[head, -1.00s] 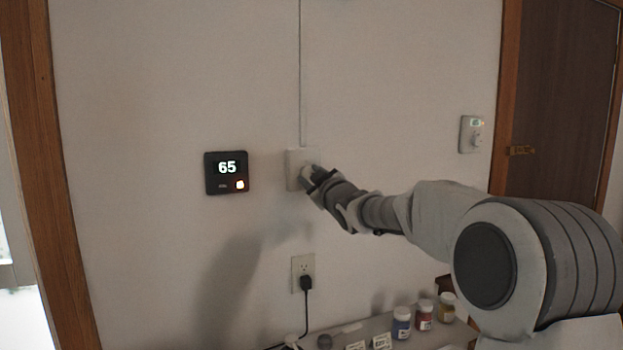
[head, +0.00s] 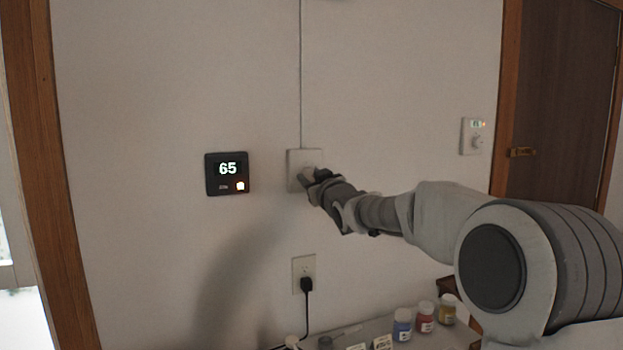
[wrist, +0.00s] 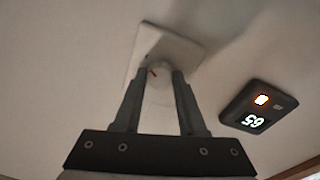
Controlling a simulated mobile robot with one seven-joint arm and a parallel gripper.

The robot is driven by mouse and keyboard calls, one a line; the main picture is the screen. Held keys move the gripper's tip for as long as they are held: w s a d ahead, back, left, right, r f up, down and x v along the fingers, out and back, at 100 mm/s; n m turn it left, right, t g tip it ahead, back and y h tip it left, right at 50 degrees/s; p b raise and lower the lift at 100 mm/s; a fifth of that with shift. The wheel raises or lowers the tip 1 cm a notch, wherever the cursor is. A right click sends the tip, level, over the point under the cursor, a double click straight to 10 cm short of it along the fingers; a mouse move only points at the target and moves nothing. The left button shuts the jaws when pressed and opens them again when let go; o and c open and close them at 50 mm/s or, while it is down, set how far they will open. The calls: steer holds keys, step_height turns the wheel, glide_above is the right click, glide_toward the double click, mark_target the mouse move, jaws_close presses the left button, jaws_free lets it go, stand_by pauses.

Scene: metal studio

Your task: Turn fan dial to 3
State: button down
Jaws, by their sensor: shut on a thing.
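The fan dial's pale square wall plate (head: 296,157) is on the wall, right of the black thermostat, with a thin conduit running up from it. In the wrist view the plate (wrist: 176,48) shows tilted, and the round white dial knob (wrist: 160,82) sits between my fingers with a small red mark at its upper left. My gripper (wrist: 160,78) is shut on the knob; it also shows in the head view (head: 310,179), reaching in from the right. My fingers hide most of the knob in the head view, and no numbers on the dial can be read.
The black thermostat (head: 227,174) reading 65 is close to the left. Another wall control (head: 473,136) is at right by the door (head: 562,100). Below are an outlet with a black plug (head: 305,284) and a shelf (head: 350,335) with several paint jars.

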steer(key=shift+c, duration=2.4)
jaws_free()
steer(key=v, duration=1.7)
steer(key=shift+s+b, duration=0.2)
steer(key=shift+b, duration=0.2)
steer(key=shift+d+f, duration=0.1)
steer(key=shift+d, duration=0.05)
